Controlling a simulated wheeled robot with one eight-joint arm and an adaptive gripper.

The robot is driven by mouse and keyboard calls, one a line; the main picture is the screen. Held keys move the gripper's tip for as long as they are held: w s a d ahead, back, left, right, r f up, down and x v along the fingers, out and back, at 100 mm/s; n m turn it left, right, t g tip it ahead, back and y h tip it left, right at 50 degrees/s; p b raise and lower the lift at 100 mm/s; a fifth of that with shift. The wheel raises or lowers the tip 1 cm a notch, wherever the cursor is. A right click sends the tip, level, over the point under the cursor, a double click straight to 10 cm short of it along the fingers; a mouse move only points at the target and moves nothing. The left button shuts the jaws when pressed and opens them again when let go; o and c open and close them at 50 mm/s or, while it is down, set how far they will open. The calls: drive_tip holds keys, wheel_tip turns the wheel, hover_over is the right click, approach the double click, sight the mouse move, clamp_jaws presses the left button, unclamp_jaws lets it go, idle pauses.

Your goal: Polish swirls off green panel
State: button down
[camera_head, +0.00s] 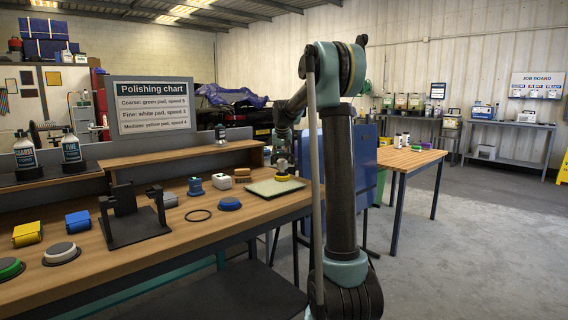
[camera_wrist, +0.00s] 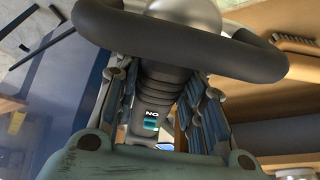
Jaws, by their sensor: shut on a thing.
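My gripper (camera_wrist: 160,88) is shut on the polisher (camera_wrist: 155,112), a dark tool with a curved bar handle and a small lit display reading "ON" upside down. In the head view my gripper (camera_head: 283,146) is small and holds the polisher (camera_head: 283,165) above the right end of the bench. A yellow pad (camera_head: 282,178) shows under it, over a flat pale-green panel (camera_head: 262,190) with a dark rim. I cannot tell if the pad touches the panel. Swirls are too small to see. The chart (camera_head: 152,105) reads coarse green 5, fine white 3, medium yellow 4.
A black stand (camera_head: 133,222) and two bottles (camera_head: 71,148) are there too. A blue board (camera_head: 345,150) stands behind my arm.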

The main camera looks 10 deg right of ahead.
drive_tip(key=shift+s+a, duration=0.1)
drive_tip(key=shift+a, duration=0.05)
drive_tip(key=shift+s+a, duration=0.7)
drive_tip(key=shift+a, duration=0.1)
drive_tip(key=shift+a, duration=0.1)
drive_tip(key=shift+s+a, duration=0.15)
drive_tip(key=shift+s+a, duration=0.55)
drive_tip(key=shift+a, duration=0.25)
drive_tip(key=shift+s+a, duration=0.1)
drive_tip(key=shift+s+a, duration=0.65)
drive_tip(key=shift+a, duration=0.25)
drive_tip(key=shift+s+a, duration=0.1)
drive_tip(key=shift+a, duration=0.05)
drive_tip(key=shift+s+a, duration=0.6)
drive_tip(key=shift+a, duration=0.25)
